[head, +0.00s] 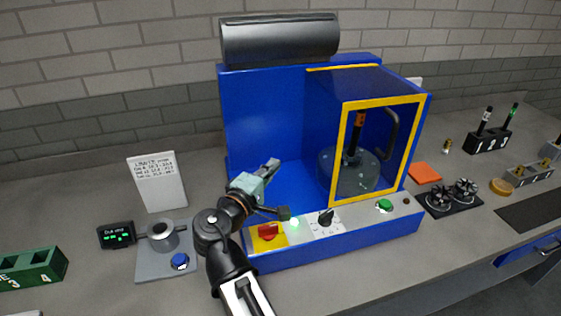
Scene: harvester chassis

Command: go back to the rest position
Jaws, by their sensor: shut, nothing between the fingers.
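My gripper (271,166) is at the end of my arm, left of the middle of the head view. Its fingers are shut with nothing between them and point up and to the right. It appears in front of the open left part of the blue machine (265,120). I cannot tell its exact height above the machine's floor. It holds nothing, and my arm hides part of the machine's front left corner.
The machine has a yellow-framed door (340,155), a red knob (267,231), a black dial (325,217) and a green button (384,205). A grey fixture (165,262) and sign (156,182) stand left. A green block (35,267) is far left. Fans (452,196) are right.

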